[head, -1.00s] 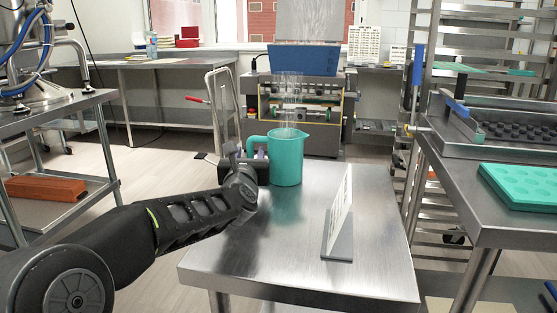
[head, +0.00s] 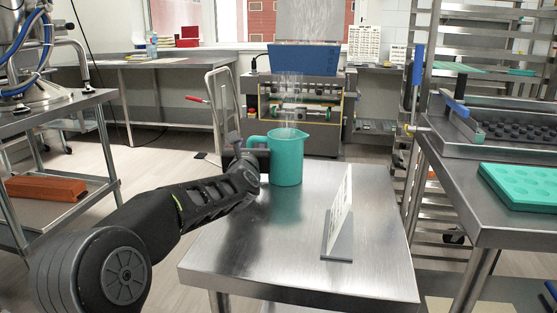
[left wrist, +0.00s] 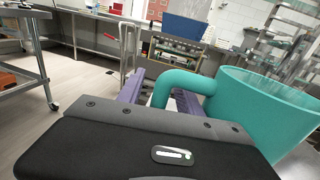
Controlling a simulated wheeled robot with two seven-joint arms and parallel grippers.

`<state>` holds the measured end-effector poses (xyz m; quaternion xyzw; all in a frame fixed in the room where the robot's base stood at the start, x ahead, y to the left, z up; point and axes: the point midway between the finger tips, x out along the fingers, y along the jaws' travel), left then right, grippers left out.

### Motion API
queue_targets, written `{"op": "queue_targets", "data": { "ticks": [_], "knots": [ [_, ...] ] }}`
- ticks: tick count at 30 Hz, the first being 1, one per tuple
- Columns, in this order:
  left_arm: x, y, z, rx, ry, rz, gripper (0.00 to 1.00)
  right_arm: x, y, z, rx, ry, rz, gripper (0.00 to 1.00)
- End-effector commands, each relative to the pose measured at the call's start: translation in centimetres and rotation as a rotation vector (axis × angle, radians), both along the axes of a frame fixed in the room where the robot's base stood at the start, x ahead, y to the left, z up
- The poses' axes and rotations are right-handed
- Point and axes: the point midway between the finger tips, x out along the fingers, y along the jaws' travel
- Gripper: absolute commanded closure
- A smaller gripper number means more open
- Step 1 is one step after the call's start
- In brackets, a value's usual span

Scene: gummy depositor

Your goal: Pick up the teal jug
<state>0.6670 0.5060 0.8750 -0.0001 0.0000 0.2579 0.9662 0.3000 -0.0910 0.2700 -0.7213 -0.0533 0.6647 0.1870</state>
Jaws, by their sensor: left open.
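The teal jug (head: 286,160) stands upright on the steel table, with steam rising from it and its handle (head: 256,141) toward the left. In the left wrist view the jug (left wrist: 262,112) fills the right side and its handle (left wrist: 176,82) loops to the left. My left gripper (head: 257,158) is at the handle side of the jug, low over the table. Its purple fingers (left wrist: 158,92) are open, and the handle appears to lie between them; contact cannot be told. The fingertips are mostly hidden in the head view. My right gripper is not in view.
An upright white card on a grey stand (head: 340,220) is on the steel table (head: 290,255), right of my arm. A teal mold tray (head: 522,185) lies on the right bench. The table's front area is clear. A machine with a blue hopper (head: 303,60) stands behind.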

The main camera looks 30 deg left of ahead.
Motion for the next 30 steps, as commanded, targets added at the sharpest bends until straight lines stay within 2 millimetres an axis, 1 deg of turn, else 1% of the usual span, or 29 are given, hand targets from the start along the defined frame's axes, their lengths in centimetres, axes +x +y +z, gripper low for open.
{"op": "queue_targets", "data": {
  "ticks": [3,4,19,30],
  "knots": [
    [-0.01,0.00,0.00,0.000,0.000,0.000,0.58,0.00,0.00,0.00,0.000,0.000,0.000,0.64],
    [-0.01,0.00,0.01,0.000,0.000,0.000,0.59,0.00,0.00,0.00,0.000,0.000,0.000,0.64],
    [0.00,-0.01,0.01,0.000,0.000,0.000,1.00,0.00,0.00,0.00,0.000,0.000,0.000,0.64],
    [0.00,-0.01,0.01,0.000,0.000,0.000,1.00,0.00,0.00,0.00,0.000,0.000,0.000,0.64]
  ]
}}
